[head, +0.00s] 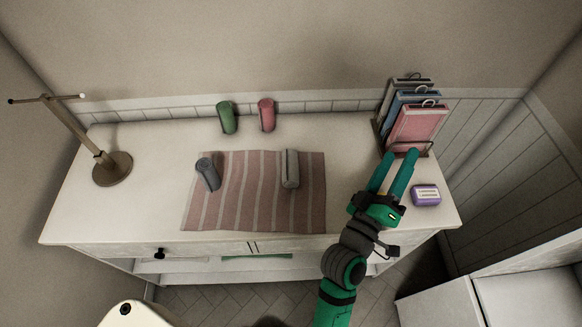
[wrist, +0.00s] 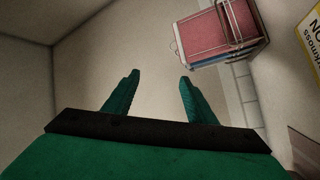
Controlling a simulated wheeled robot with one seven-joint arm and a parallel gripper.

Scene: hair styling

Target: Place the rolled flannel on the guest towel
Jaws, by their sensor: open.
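A pink towel with pale stripes (head: 250,208) lies flat on the white counter, and I take it for the guest towel. Two rolls are over it: a blue-grey roll (head: 207,174) at its upper left and a grey roll (head: 290,169) at its right. A green roll (head: 227,118) and a red roll (head: 267,115) are behind the towel by the wall. I cannot tell which roll is the flannel. My gripper (head: 399,155) is open and empty, right of the towel; its two fingers also show in the wrist view (wrist: 159,78). No roll shows there.
A rack with several red, blue and grey folded items (head: 416,126) stands at the back right; its red item shows in the wrist view (wrist: 205,38). A purple box (head: 425,195) sits at the right. A wooden stand (head: 112,168) is at the left. The counter's front left is bare.

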